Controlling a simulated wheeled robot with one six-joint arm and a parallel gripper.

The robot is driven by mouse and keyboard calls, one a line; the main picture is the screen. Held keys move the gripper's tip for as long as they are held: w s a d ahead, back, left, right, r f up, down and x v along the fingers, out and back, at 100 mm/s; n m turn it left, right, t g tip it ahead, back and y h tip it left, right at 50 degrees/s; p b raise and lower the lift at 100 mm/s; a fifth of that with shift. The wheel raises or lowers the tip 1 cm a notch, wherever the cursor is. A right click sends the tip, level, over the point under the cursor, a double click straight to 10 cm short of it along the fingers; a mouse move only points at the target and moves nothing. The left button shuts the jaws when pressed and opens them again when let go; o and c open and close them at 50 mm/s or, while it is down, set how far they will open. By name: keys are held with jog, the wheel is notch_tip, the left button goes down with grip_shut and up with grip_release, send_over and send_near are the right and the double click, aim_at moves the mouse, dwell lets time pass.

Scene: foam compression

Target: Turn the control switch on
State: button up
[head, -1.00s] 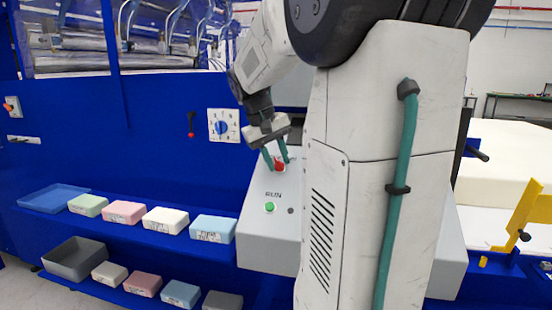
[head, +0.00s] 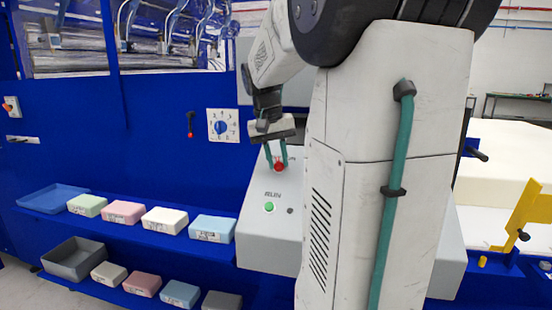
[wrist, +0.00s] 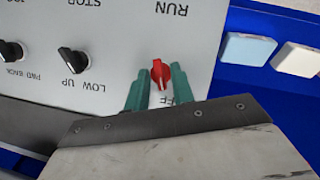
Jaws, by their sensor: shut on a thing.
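The control switch is a red knob (head: 279,167) on the sloped grey control panel (head: 255,240). In the wrist view the red knob (wrist: 160,74) sits between my two teal fingers, with a partly covered label ending in "FF" just below it. My gripper (head: 278,158) reaches down onto the knob from above and is shut on it; it also shows in the wrist view (wrist: 161,80). The knob's pointer direction is hard to read in the head view. The right part of the panel is hidden behind my arm.
A green button (head: 269,207) and a "RUN" label are on the panel near the knob. The wrist view shows black knobs (wrist: 72,60) to the left. Foam blocks (head: 212,228) and trays (head: 75,262) line blue shelves at left.

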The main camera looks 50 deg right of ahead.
jog(key=m, duration=0.1)
jog(key=m+t, duration=0.1)
jog(key=m, duration=0.1)
jog(key=m+t+y, duration=0.1)
jog(key=m, duration=0.1)
jog(key=shift+s+d, duration=0.15)
jog(key=shift+s, duration=0.1)
jog(key=m+t, duration=0.1)
jog(key=m, duration=0.2)
jog(key=m+t, duration=0.1)
jog(key=m, duration=0.1)
jog(key=shift+s+m+t, duration=0.2)
jog(key=shift+m+t, duration=0.2)
jog(key=o, duration=0.7)
jog(key=shift+c, duration=0.2)
jog(key=v, duration=0.7)
jog(key=shift+s+r, duration=0.2)
jog(key=shift+r, duration=0.1)
